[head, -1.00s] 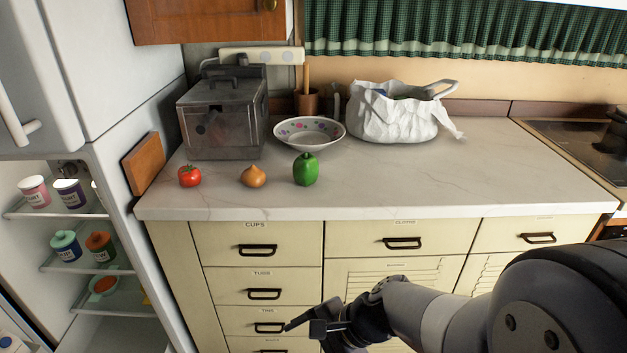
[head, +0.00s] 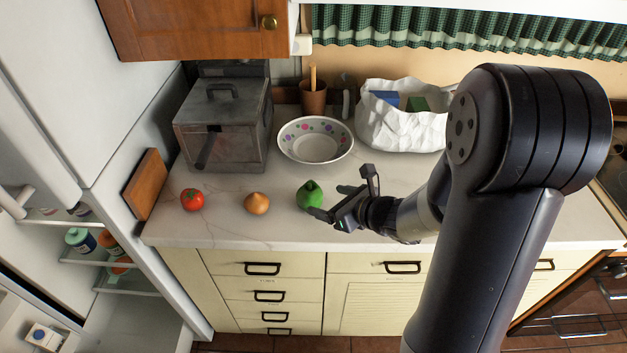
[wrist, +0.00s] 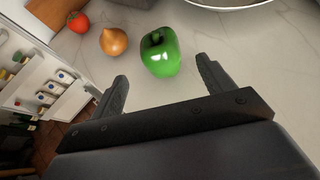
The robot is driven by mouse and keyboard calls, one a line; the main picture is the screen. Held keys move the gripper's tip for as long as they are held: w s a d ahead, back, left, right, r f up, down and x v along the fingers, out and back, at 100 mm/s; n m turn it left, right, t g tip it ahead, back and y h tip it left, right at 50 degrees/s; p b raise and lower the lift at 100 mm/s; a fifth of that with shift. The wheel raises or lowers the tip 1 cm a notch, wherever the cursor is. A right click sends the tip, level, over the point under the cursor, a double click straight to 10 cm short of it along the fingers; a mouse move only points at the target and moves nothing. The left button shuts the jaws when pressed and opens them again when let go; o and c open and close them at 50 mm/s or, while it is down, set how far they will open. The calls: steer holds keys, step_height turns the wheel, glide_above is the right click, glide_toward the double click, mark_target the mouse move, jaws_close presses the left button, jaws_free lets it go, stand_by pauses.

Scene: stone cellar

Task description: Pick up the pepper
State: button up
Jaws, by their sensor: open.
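A green pepper (head: 309,194) stands on the pale marble counter in the head view, near the counter's front. My gripper (head: 343,203) is open and empty, just to the right of the pepper. One finger overlaps the pepper's lower right edge in that view; I cannot tell whether they touch. In the wrist view the pepper (wrist: 160,52) lies ahead of the two spread fingers of my gripper (wrist: 162,85), beyond their tips and between their lines.
An onion (head: 256,203) and a tomato (head: 192,200) sit left of the pepper. A dotted bowl (head: 315,141) is behind it, with a white bag (head: 400,132) to the right. A grey metal box (head: 222,125) stands at the back left. Counter between pepper and bowl is clear.

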mark_target(317, 198)
steer(key=x, duration=0.5)
steer(key=shift+a+f, duration=0.1)
steer(key=shift+a, duration=0.1)
steer(key=shift+p+x, duration=0.9)
steer(key=shift+x, duration=1.65)
steer(key=shift+w+d, duration=0.1)
steer(key=c, duration=1.1)
